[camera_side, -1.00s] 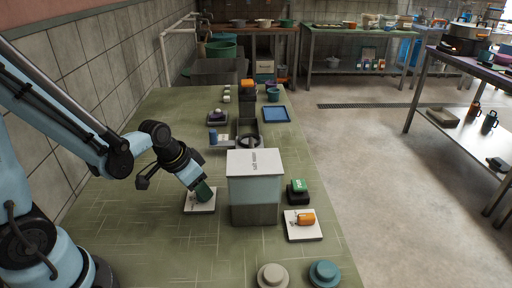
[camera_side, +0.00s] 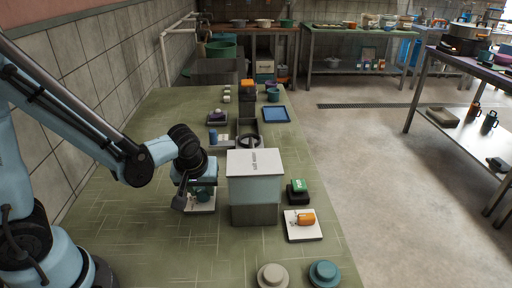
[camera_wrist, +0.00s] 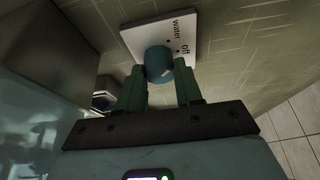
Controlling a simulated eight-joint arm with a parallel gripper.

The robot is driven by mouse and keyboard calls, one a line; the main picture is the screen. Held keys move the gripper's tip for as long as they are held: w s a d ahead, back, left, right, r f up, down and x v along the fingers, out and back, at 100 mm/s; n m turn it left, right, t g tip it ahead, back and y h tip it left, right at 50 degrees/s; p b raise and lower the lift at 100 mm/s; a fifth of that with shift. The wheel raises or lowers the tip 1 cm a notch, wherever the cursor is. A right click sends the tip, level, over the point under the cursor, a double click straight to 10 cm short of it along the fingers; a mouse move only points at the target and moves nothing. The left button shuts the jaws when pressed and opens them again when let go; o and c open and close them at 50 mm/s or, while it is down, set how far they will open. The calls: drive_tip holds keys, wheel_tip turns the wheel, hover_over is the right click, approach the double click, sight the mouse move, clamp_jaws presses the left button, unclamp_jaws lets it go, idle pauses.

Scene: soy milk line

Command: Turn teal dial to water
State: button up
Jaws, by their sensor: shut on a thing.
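The teal dial (camera_wrist: 158,60) sits on a white plate (camera_wrist: 133,38) printed "water" and "off", with small dots beside the words. My gripper (camera_wrist: 160,78) has its two dark green fingers on either side of the dial and is shut on it. Which mark the dial points to, I cannot tell. In the side view, my gripper (camera_side: 203,192) points down over the white plate (camera_side: 203,208) and hides most of the dial.
A tall box with a white lid (camera_side: 254,163) stands close to the right of my gripper. Two round knobs, grey (camera_side: 272,276) and teal (camera_side: 324,273), are at the near edge. The table's near left is clear.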

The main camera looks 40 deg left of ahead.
drive_tip(key=shift+n, duration=0.5)
drive_tip(key=shift+g, duration=0.3)
drive_tip(key=o, duration=1)
drive_tip(key=shift+v, duration=6)
drive_tip(key=shift+d, duration=0.15)
